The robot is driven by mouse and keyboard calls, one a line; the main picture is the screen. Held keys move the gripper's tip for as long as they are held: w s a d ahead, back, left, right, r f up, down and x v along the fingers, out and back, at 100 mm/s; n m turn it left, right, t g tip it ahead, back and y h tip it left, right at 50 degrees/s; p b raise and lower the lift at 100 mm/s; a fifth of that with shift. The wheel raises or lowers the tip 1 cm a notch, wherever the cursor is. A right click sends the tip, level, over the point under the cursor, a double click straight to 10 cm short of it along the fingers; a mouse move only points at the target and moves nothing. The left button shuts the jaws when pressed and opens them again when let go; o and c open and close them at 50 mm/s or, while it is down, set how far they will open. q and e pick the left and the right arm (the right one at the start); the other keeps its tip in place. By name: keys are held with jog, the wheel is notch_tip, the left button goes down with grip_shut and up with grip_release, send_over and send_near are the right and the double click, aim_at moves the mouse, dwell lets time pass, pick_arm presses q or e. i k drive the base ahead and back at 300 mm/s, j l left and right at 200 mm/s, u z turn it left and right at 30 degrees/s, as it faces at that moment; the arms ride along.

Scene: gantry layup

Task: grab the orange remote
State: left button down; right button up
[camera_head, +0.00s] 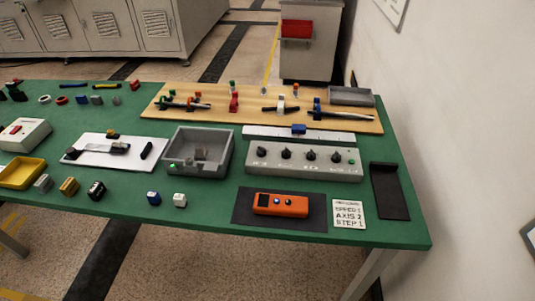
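The orange remote (281,204) lies flat on a dark mat (241,212) near the front edge of the green table (215,221). It has a dark screen at its left end and two small buttons, one blue and one pale, near its middle. Nothing covers it. Neither of my grippers shows in the head view.
A white card (349,213) and a black angled stand (390,191) are to the remote's right. A grey knob panel (304,163) stands behind it. A grey open box (197,153) and small blocks are to its left. A wall borders the table's right side.

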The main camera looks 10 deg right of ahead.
aim_at(263, 203)
jog(key=i+j+z, duration=0.1)
jog(key=j+z, duration=0.15)
jog(key=z, duration=0.15)
jog(key=i+j+z, duration=0.1)
jog(key=j+z, duration=0.5)
jog(key=z, duration=0.2)
jog(key=i, duration=0.05)
